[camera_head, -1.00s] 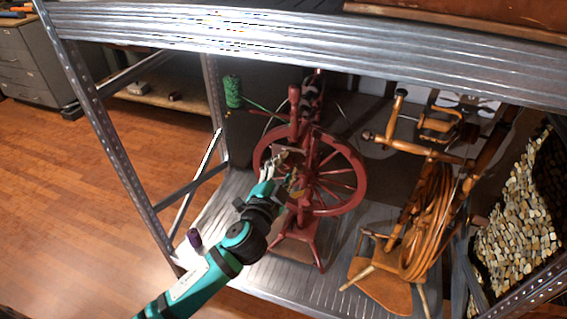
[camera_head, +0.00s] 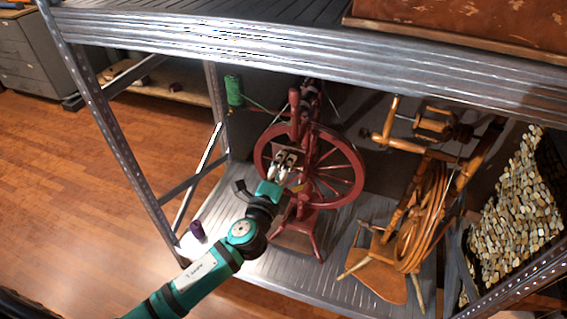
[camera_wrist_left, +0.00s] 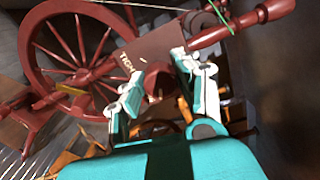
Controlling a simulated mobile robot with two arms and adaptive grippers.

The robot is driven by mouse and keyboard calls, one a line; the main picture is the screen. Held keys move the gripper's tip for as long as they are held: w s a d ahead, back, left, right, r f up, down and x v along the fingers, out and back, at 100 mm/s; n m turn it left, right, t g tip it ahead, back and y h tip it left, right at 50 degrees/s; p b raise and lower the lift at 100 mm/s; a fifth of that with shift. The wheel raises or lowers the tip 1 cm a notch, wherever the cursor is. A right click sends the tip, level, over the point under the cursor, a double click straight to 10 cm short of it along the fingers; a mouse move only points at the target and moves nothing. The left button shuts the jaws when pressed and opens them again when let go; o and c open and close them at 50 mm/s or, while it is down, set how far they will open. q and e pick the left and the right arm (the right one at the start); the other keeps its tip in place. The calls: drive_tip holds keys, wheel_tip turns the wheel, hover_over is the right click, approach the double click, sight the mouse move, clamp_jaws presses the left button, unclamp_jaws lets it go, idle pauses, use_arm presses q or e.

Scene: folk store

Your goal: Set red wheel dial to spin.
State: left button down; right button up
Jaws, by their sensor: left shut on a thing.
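The red spinning wheel (camera_head: 359,172) stands upright on the lower metal shelf. It also shows in the left wrist view (camera_wrist_left: 30,62), with a green thread across its top. A dark red board (camera_wrist_left: 150,48) on it carries partly hidden lettering that starts "TIGH". My left gripper (camera_head: 287,158) is at the wheel's front left. In the left wrist view, my left gripper (camera_wrist_left: 158,72) has its two fingers on either side of a small red-brown dial (camera_wrist_left: 154,79) below the lettering and is shut on it. The fingers partly hide the dial, so its setting cannot be read. My right gripper is not in view.
A wooden spinning wheel (camera_head: 378,268) stands close on the right. Stacked cut logs (camera_head: 510,220) fill the far right. A green spool (camera_head: 233,88) stands at the back left and a purple spool (camera_head: 196,229) at the front left. The metal shelf above (camera_head: 300,50) limits height.

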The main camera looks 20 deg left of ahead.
use_arm(q)
drive_tip(key=shift+r+m, duration=0.1)
drive_tip(key=shift+m, duration=0.5)
drive_tip(key=c, duration=0.9)
unclamp_jaws()
drive_tip(key=s, duration=1.2)
drive_tip(key=shift+a, duration=0.15)
